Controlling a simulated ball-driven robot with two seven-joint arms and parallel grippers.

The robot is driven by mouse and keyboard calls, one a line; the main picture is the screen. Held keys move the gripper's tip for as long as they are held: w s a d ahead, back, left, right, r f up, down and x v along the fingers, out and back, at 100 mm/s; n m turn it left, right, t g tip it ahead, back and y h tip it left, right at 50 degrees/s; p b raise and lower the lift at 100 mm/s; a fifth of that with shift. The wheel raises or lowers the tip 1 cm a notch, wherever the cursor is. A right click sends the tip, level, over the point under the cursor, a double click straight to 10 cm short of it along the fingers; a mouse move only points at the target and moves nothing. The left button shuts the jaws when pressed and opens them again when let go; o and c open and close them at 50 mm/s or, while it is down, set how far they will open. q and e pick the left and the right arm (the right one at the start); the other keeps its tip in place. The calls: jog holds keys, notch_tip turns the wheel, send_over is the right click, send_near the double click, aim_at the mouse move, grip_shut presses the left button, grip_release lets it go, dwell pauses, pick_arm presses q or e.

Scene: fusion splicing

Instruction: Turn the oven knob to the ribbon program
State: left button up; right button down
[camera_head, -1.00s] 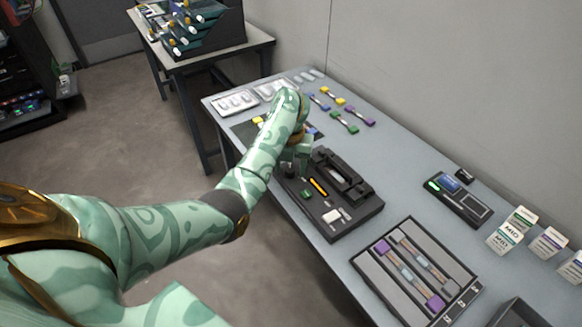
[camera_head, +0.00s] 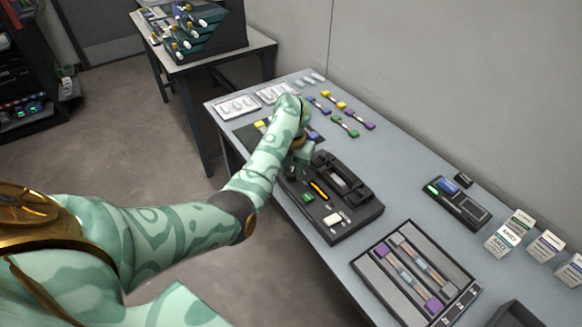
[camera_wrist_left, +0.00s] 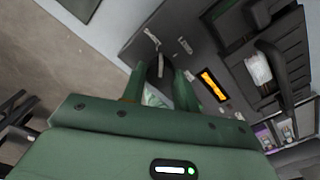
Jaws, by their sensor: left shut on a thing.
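The oven is the dark box (camera_head: 345,228) on the bench, with a narrow orange strip, a small green button and a pale pad on top. My left gripper (camera_head: 299,166) reaches down over the oven's near-left end. In the left wrist view its two green fingers (camera_wrist_left: 159,82) stand on either side of the dark oven knob (camera_wrist_left: 155,66) and are shut on it. Pale marks lie on the panel (camera_wrist_left: 132,50) around the knob. The orange strip (camera_wrist_left: 213,84) is to the right of the fingers. I cannot read which program the knob points to. My right gripper is not in view.
A tray with purple-ended holders (camera_head: 362,262) lies to the right of the oven. A handheld device (camera_head: 455,207) and small label cards (camera_head: 503,238) stand further right. Coloured connectors (camera_head: 345,126) and clear packs (camera_head: 237,106) lie behind my arm.

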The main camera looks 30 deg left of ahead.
aim_at(291, 173)
pick_arm(q)
jog(key=m+p, duration=0.2)
jog(key=m, duration=0.2)
jog(key=shift+r+m, duration=0.15)
jog(key=shift+m, duration=0.15)
jog(key=m+p, duration=0.2)
jog(key=m, duration=0.3)
jog(key=shift+p, duration=0.3)
jog(key=m+p, duration=0.1)
jog(key=m, duration=0.4)
jog(key=shift+p, duration=0.3)
jog(key=m+p, duration=0.1)
jog(key=m, duration=0.3)
jog(key=shift+m, duration=0.4)
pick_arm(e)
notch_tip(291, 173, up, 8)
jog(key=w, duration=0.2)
pick_arm(q)
jog(key=shift+m, duration=0.3)
jog(key=o, duration=1)
jog(key=shift+c, duration=0.2)
notch_tip(291, 173, up, 16)
jog(key=p, duration=1)
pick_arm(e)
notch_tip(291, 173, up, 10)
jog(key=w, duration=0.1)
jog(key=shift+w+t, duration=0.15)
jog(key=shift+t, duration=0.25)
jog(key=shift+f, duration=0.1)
